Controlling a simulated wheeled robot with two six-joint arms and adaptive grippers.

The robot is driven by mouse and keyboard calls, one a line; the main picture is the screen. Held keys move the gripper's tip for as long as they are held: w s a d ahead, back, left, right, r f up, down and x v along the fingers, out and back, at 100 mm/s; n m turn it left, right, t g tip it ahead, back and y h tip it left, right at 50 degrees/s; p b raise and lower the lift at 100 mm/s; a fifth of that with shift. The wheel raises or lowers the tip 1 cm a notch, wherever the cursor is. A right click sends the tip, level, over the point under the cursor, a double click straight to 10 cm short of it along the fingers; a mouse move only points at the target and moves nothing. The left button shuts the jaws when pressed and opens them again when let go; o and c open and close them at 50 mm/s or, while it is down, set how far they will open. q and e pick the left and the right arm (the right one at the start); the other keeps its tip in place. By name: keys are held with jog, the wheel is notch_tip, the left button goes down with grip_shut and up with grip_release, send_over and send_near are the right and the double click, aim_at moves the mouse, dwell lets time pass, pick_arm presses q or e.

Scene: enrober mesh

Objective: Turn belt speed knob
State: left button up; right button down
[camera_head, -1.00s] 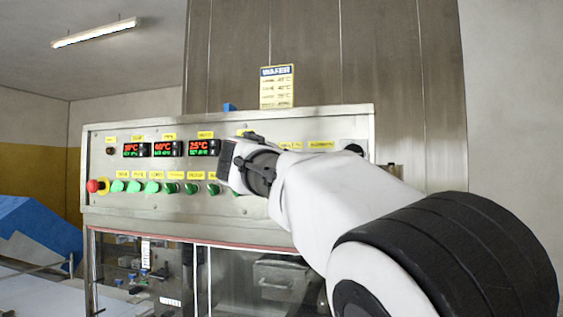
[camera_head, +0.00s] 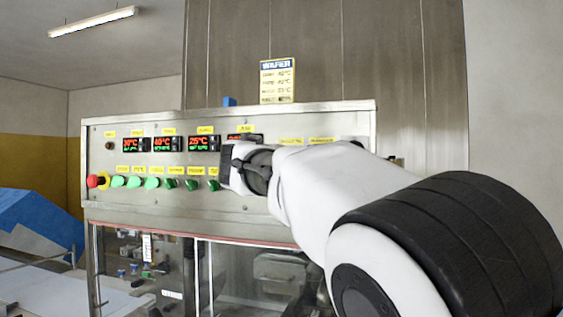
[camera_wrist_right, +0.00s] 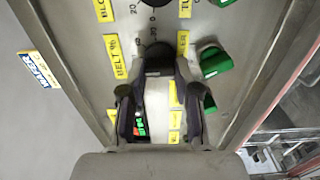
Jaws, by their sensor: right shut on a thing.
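The belt speed knob (camera_wrist_right: 158,56) is a small black knob on the steel panel, beside a yellow label reading "BELT %" in the right wrist view. My right gripper (camera_wrist_right: 158,72) has its fingertips at either side of the knob and is shut on it. In the head view my right gripper (camera_head: 238,165) is against the control panel (camera_head: 230,202), and my arm and wrist hide the knob. My left gripper is in neither view.
Green switches (camera_head: 151,183) and a red emergency button (camera_head: 93,181) line the panel's lower left. Red-digit displays (camera_head: 162,144) sit above them. A green switch (camera_wrist_right: 215,60) is close beside the gripper. A wafer temperature sign (camera_head: 277,82) stands behind the panel top.

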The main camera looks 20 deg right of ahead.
jog(key=shift+d+r, duration=0.1)
jog(key=shift+r, duration=0.15)
jog(key=c, duration=1.2)
grip_release()
jog(key=o, duration=0.4)
jog(key=shift+w+d+f, duration=0.1)
jog(key=shift+d, duration=0.05)
jog(key=shift+c, duration=0.2)
jog(key=shift+d+f, duration=0.1)
jog(key=shift+d, duration=0.2)
jog(key=shift+a+f, duration=0.1)
jog(key=shift+a, duration=0.1)
